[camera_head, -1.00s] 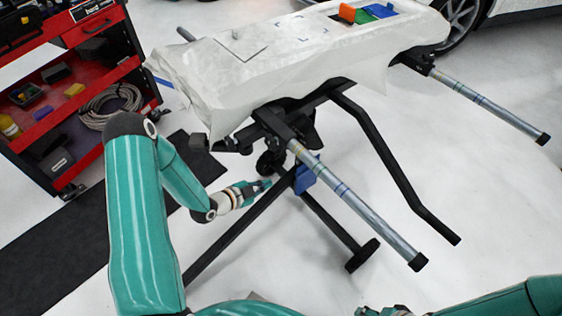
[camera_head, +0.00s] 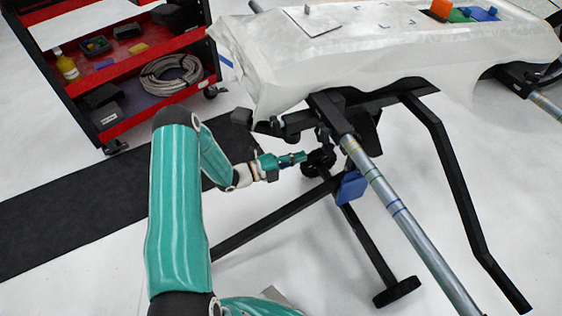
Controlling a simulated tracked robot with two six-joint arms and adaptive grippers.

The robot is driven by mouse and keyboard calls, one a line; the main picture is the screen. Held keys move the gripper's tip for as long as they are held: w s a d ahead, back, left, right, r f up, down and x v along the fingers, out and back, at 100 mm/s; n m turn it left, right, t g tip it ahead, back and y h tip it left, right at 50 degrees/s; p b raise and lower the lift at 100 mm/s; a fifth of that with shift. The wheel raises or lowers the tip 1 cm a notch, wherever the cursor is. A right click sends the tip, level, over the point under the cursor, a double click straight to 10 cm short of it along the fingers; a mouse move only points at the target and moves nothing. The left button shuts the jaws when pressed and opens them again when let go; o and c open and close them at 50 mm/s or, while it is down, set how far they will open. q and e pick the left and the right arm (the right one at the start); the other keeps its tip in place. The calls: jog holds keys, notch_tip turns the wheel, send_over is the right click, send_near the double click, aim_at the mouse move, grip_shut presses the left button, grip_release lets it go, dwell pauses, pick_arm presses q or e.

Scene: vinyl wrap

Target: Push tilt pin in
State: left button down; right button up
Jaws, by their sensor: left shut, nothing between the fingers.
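A black stand (camera_head: 362,240) holds a long panel under white wrap (camera_head: 350,62). Under the panel is a black tilt mechanism (camera_head: 335,125) with a round black knob or wheel (camera_head: 318,164). I cannot pick out the tilt pin for certain; it is too small or hidden among the dark parts. My left gripper (camera_head: 298,158) is shut and empty. Its tip points right, close to the left side of the round black part; I cannot tell whether they touch. My right gripper is not in view.
A grey tube (camera_head: 405,218) and a bent black bar (camera_head: 450,185) slope out to the right. A blue block (camera_head: 350,187) hangs on the stand leg. A red tool cart (camera_head: 130,70) stands at the back left.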

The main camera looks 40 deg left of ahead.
aim_at(323, 149)
pick_arm(q)
jog(key=b+x, duration=0.1)
jog(key=x, duration=0.5)
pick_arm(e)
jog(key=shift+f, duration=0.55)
pick_arm(q)
jog(key=shift+a+f, duration=0.1)
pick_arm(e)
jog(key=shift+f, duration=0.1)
